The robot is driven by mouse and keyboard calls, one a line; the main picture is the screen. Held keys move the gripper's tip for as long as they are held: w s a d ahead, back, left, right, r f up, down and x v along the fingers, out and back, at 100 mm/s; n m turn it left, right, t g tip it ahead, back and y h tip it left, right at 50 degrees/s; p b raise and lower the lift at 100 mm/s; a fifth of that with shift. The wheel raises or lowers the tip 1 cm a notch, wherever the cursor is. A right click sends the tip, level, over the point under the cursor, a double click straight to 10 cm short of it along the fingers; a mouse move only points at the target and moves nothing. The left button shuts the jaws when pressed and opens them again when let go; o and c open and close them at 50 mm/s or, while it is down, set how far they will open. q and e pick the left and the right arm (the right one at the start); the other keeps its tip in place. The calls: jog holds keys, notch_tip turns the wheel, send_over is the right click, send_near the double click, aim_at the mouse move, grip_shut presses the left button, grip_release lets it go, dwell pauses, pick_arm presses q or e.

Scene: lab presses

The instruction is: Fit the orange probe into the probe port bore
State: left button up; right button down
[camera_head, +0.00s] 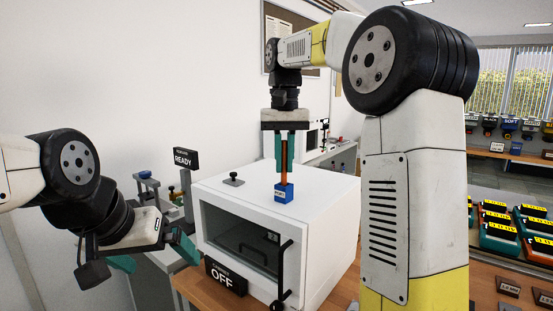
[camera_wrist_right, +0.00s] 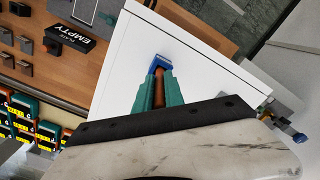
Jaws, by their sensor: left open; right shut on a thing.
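The orange probe (camera_head: 284,180) is upright between the teal fingers of my right gripper (camera_head: 284,158), which is shut on it. It also shows in the right wrist view (camera_wrist_right: 158,97). Its lower end meets the top of the blue port block (camera_head: 284,195). I cannot tell whether the tip is in the bore or just above it, as the bore is hidden. The block sits on top of the white chamber (camera_head: 325,188) and also shows in the right wrist view (camera_wrist_right: 159,63). My left gripper (camera_head: 153,256) is open and empty, left of the chamber.
A small dark knob (camera_head: 234,181) stands on the chamber top, left of the block. A READY sign (camera_head: 185,158) stands behind at left. Several labelled trays (camera_head: 495,220) lie at right.

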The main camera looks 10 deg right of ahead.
aim_at(284, 141)
jog(key=shift+f, duration=1.05)
jog(key=c, duration=1.3)
grip_release()
jog(key=shift+c, duration=0.2)
notch_tip(284, 141, up, 8)
jog(key=shift+f, duration=0.1)
